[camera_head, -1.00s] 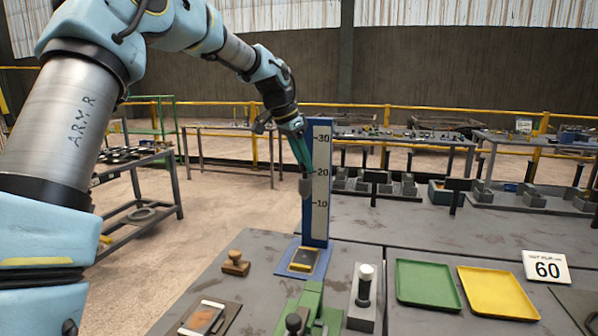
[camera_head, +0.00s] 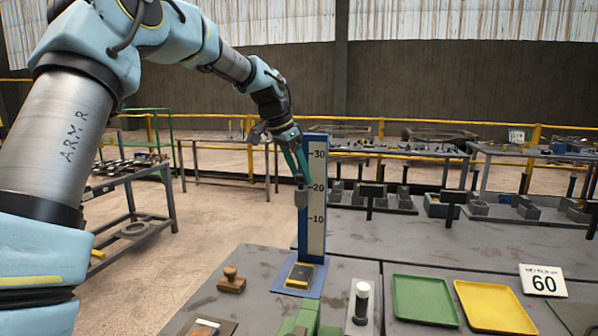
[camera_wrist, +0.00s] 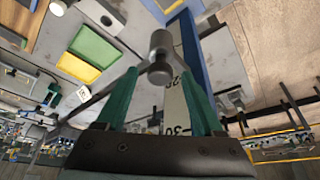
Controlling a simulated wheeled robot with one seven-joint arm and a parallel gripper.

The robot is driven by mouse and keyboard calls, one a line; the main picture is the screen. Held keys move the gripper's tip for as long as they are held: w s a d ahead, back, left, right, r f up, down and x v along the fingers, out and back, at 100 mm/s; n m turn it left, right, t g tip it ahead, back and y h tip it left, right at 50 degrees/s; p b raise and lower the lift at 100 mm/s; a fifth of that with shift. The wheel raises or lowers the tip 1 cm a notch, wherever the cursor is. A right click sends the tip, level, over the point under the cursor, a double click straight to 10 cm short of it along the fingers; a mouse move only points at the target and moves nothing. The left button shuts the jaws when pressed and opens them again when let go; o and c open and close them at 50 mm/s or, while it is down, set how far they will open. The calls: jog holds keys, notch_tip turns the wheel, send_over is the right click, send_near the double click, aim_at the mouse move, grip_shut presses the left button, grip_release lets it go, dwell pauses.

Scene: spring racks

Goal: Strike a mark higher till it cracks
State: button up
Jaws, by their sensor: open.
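A blue upright post (camera_head: 303,225) with a white scale (camera_head: 317,203) marked 10, 20 and 30 stands on the bench. A grey cylindrical weight (camera_head: 301,198) is in front of it, a little below the 20 mark. What holds the weight up is not clear. A dark, yellow-edged block (camera_head: 299,275) lies on the post's blue base.
A wooden-handled stamp (camera_head: 232,280) stands left of the post. A white-topped cylinder (camera_head: 361,302), a green tray (camera_head: 424,299), a yellow tray (camera_head: 495,306) and a card reading 60 (camera_head: 543,281) are to the right. A green device (camera_head: 300,320) sits in front.

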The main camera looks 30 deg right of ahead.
jog(key=b+v, duration=0.2)
jog(key=v, duration=0.8)
jog(key=shift+a+r+b, duration=0.2)
jog(key=shift+r+b, duration=0.1)
jog(key=shift+r, duration=0.05)
jog(key=s+a+f+n+t+y, duration=0.1)
jog(key=a+f+n, duration=0.4)
jog(key=a+f, duration=0.45)
jog(key=a+f+n+y, duration=0.2)
jog(key=a+f+n, duration=0.35)
jog(key=a, duration=0.75)
jog(key=s+a+f+n, duration=0.3)
jog(key=s+a+f, duration=0.3)
jog(key=s+a, duration=0.1)
jog(key=s+a+f+n+y, duration=0.1)
jog(key=s+a+f+n, duration=0.2)
jog(key=s+a+f, duration=0.3)
jog(key=a, duration=0.4)
jog(key=shift+s, duration=0.35)
